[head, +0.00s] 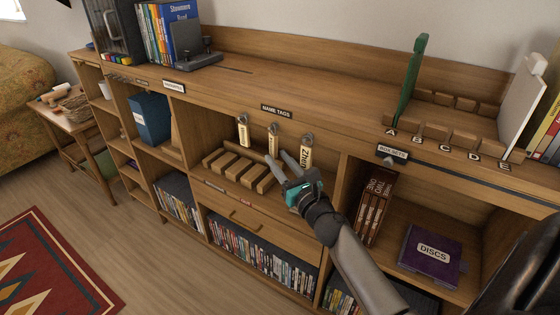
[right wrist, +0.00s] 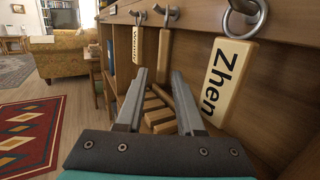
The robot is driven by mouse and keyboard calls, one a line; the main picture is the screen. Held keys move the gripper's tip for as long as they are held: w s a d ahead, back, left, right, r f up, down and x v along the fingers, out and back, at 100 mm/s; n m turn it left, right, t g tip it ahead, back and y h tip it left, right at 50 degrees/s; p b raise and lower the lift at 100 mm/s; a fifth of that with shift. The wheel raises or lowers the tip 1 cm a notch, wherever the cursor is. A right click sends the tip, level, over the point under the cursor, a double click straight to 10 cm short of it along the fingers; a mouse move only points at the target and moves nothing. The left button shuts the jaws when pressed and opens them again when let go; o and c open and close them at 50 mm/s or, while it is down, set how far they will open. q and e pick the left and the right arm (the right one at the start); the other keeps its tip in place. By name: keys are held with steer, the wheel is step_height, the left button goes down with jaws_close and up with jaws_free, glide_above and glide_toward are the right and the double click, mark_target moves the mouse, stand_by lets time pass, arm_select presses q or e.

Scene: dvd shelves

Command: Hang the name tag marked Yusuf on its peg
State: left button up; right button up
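Three pale wooden name tags hang by metal rings from pegs under the NAME TAGS label (head: 276,111): a left tag (head: 243,132), a middle tag (head: 273,141) and a right tag (head: 306,153). The right tag reads Zhen in the right wrist view (right wrist: 226,82). The left tag (right wrist: 137,46) has writing too small to read; the middle tag (right wrist: 164,52) shows no readable name. I cannot tell which is Yusuf. My right gripper (head: 277,157) is open, its fingertips near the middle tag's lower end; contact is unclear. My left gripper is out of view.
A slotted wooden rack (head: 238,171) lies in the cubby below the tags. A drawer (head: 250,224) is beneath it. A green divider (head: 412,80) rises from the shelf top, whose middle is clear.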

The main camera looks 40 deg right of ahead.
steer(key=shift+o, duration=0.6)
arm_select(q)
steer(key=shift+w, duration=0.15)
arm_select(e)
steer(key=s+a+f, duration=0.1)
steer(key=s, duration=1.4)
steer(key=shift+a+f, duration=0.35)
